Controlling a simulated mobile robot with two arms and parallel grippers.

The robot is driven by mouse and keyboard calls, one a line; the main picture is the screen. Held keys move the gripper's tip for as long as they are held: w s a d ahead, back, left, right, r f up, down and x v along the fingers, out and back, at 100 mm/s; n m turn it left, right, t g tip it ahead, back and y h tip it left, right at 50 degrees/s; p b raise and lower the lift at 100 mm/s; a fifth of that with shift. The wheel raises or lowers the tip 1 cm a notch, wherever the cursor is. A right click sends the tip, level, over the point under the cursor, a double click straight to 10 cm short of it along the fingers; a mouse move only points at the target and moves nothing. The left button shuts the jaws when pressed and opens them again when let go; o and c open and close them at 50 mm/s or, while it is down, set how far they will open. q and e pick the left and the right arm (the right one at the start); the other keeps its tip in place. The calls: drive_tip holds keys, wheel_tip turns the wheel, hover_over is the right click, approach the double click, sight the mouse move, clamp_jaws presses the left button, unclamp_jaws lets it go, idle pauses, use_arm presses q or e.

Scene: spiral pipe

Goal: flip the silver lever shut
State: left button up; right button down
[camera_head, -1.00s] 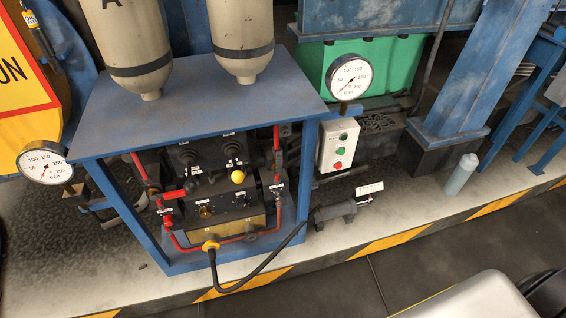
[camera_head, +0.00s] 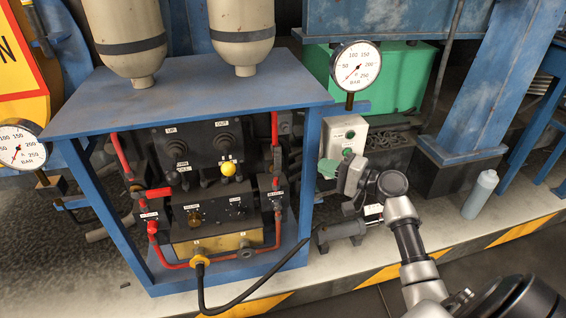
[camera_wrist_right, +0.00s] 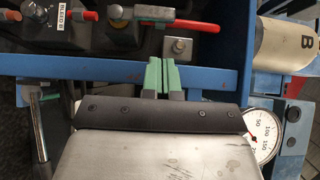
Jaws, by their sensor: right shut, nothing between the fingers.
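My right gripper (camera_head: 328,167) is at the right front post of the blue cabinet, beside the grey control box. Its green fingers (camera_wrist_right: 161,74) are together and empty in the right wrist view, close to the blue post (camera_wrist_right: 120,68). A bright silver rod (camera_wrist_right: 38,130) stands at the left of that view, apart from the fingers. It seems to belong to the dark cylinder (camera_head: 340,232) right of the cabinet; I cannot tell for sure that it is the lever. In the head view my arm covers part of that area. My left gripper is out of view.
The blue cabinet (camera_head: 190,95) holds valves, red pipes and a yellow knob (camera_head: 228,169). A pressure gauge (camera_head: 356,66) stands above the control box (camera_head: 345,134). A black hose (camera_head: 245,290) loops in front. A pale bottle (camera_head: 480,194) stands at the right.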

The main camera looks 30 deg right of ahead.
sight(277, 162)
drive_tip(key=shift+r, duration=0.2)
drive_tip(key=x, duration=1)
idle(0.4)
